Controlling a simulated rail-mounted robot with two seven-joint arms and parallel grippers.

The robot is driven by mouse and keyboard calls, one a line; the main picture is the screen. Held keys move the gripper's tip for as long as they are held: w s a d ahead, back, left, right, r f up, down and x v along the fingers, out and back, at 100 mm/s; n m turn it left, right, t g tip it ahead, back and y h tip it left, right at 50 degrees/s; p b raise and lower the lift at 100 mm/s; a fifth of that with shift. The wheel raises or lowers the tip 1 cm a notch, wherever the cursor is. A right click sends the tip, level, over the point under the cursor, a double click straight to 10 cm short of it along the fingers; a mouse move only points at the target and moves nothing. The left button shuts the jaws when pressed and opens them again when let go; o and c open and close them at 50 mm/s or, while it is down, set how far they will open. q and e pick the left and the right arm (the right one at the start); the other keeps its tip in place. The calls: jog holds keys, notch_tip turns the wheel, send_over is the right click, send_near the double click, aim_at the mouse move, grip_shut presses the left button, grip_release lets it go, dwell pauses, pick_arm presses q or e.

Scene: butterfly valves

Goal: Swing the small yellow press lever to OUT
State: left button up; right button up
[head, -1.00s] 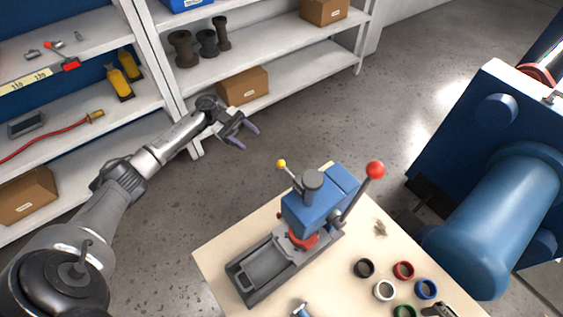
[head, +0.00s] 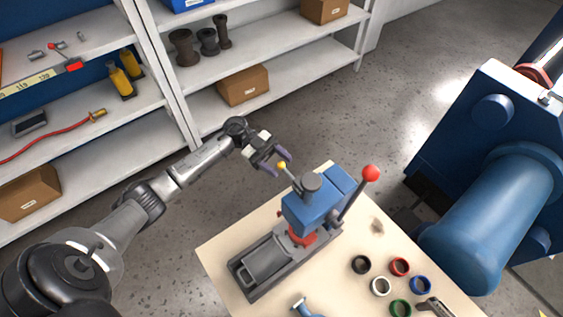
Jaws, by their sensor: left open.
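The blue press (head: 310,212) stands on a pale table. Its small yellow-knobbed lever (head: 282,166) sticks up at the press's upper left, on a thin stem. A longer lever with a red ball (head: 371,173) rises on the press's right. My left gripper (head: 277,164) is open, with its purple fingertips right beside the yellow knob. In this view I cannot tell whether the fingers touch the knob or have it between them. No OUT marking can be read. My right gripper does not show.
Several coloured rings (head: 400,267) lie on the table (head: 225,251) right of the press. A small blue-and-metal part (head: 304,307) lies at the front. A large blue machine (head: 490,185) stands at the right, and shelves (head: 250,60) stand behind.

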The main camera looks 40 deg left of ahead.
pick_arm(q)
jog(key=shift+d, duration=0.7)
jog(key=shift+c, duration=0.5)
grip_shut()
